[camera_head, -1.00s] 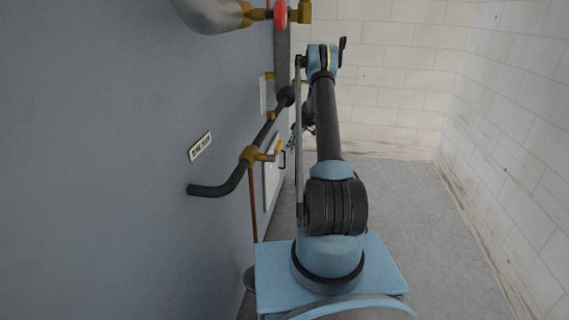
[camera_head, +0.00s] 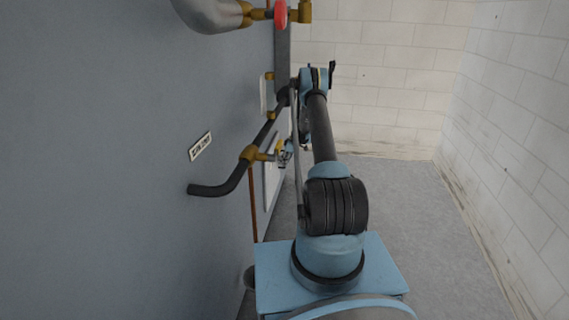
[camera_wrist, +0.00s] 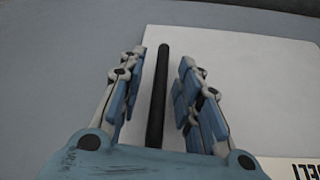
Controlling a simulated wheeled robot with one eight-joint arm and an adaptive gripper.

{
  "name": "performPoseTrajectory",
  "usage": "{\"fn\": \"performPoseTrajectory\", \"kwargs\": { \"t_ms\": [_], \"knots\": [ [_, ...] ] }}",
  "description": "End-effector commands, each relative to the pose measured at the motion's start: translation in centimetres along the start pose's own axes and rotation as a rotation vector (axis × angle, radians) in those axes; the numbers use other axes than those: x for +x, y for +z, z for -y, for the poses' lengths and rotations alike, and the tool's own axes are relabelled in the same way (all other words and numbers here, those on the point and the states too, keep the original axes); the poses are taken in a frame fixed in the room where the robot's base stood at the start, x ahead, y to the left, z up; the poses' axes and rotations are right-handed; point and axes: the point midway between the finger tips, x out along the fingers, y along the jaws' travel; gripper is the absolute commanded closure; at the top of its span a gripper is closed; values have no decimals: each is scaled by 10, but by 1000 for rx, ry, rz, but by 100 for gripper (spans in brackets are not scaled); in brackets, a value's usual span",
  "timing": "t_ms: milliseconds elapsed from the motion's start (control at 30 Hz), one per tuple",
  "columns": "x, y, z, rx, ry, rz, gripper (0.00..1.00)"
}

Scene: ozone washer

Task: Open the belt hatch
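The belt hatch is a white panel (camera_wrist: 240,70) on the grey wall. In the wrist view a black bar handle (camera_wrist: 156,115) stands on it, and part of a label reading "BELT" (camera_wrist: 308,170) shows at lower right. My gripper (camera_wrist: 160,72) is open, with its blue-padded fingers on either side of the handle and visible gaps to both sides. How deep the handle sits between the fingers I cannot tell. In the head view my gripper (camera_head: 286,154) is at the hatch (camera_head: 271,190), beside a brass valve, and hides the handle. The hatch looks shut.
A dark pipe (camera_head: 235,180) with a brass valve (camera_head: 252,154) runs along the wall close to my gripper. A red valve wheel (camera_head: 281,13) is higher up. Open floor (camera_head: 400,200) lies to the right, up to a white block wall (camera_head: 515,130).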

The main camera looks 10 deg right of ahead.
Motion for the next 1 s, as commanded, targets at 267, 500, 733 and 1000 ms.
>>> {"fn": "performPoseTrajectory", "kwargs": {
  "t_ms": [267,500,733,1000],
  "knots": [
    [0,0,0,0,0,0,94],
    [0,0,0,0,0,0,100],
    [-5,11,0,32,14,0,100],
    [-24,55,5,179,75,1,100]
  ]
}}
